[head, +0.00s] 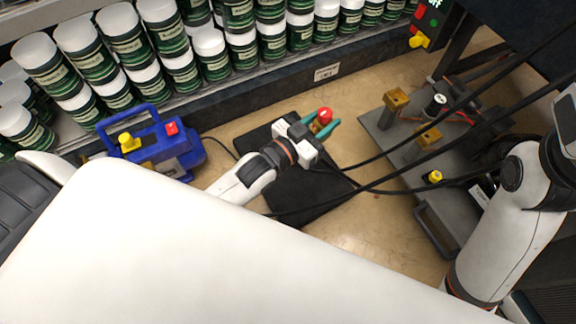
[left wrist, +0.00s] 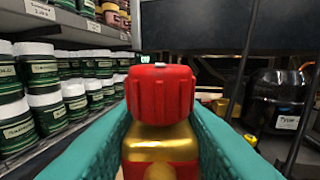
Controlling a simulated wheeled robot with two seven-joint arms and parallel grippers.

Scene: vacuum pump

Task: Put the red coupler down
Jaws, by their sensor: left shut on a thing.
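The red coupler (head: 324,115) has a ribbed red cap and a brass body. It fills the middle of the left wrist view (left wrist: 160,95), upright between teal fingers. My left gripper (head: 322,127) is shut on it, over the far edge of the black mat (head: 300,190) in the head view. I cannot tell how high it is above the mat. My right arm stands at the right of the head view; its gripper is not in view.
A grey plate (head: 385,135) with brass fittings lies to the right. Black hoses cross the middle. Shelves of green-and-white cans (head: 125,35) line the back. Bare floor (head: 365,235) shows right of the mat.

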